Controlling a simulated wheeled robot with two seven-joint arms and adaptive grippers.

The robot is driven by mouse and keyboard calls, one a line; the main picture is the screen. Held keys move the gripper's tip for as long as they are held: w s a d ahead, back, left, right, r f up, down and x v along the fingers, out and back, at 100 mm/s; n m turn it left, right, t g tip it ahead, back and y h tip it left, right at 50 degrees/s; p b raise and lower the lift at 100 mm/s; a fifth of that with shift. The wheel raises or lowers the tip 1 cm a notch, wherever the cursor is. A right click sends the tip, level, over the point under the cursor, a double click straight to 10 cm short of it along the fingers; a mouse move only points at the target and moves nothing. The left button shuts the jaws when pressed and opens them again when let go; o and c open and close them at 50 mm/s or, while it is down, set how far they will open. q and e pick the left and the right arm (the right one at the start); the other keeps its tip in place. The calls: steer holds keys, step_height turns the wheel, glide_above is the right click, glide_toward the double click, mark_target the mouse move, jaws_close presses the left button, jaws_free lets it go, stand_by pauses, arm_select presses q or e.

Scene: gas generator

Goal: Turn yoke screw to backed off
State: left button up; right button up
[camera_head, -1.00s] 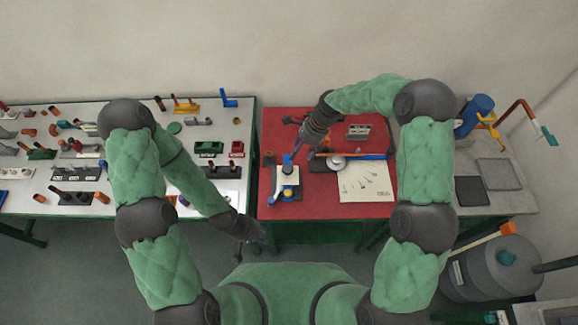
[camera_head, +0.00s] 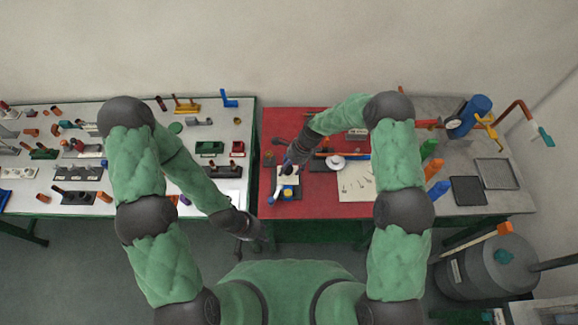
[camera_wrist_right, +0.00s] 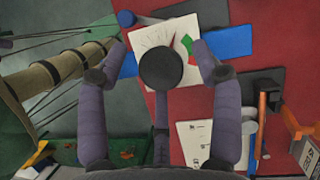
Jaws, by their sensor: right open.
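A small fixture with a white plate (camera_head: 281,181), a yellow part and blue parts stands at the front left of the red table. My right gripper (camera_head: 289,158) is just above and behind it, and hides part of it. In the right wrist view my gripper's fingers (camera_wrist_right: 155,75) are spread apart above a white marked plate (camera_wrist_right: 150,38) with red, green and blue parts. A dark round piece (camera_wrist_right: 160,69) shows between them. I cannot tell whether it is the yoke screw's head. My left gripper (camera_head: 256,240) hangs low off the table's front left corner.
The red table (camera_head: 355,113) also carries a white sheet (camera_head: 357,184), a dark pad and a long orange and blue tool. A grey bench (camera_head: 507,203) with a blue cylinder (camera_head: 477,107) is right. A pale bench (camera_head: 226,130) with many parts is left. A grey drum (camera_head: 490,270) stands below right.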

steer(key=shift+c, duration=0.3)
steer(key=c, duration=1.1)
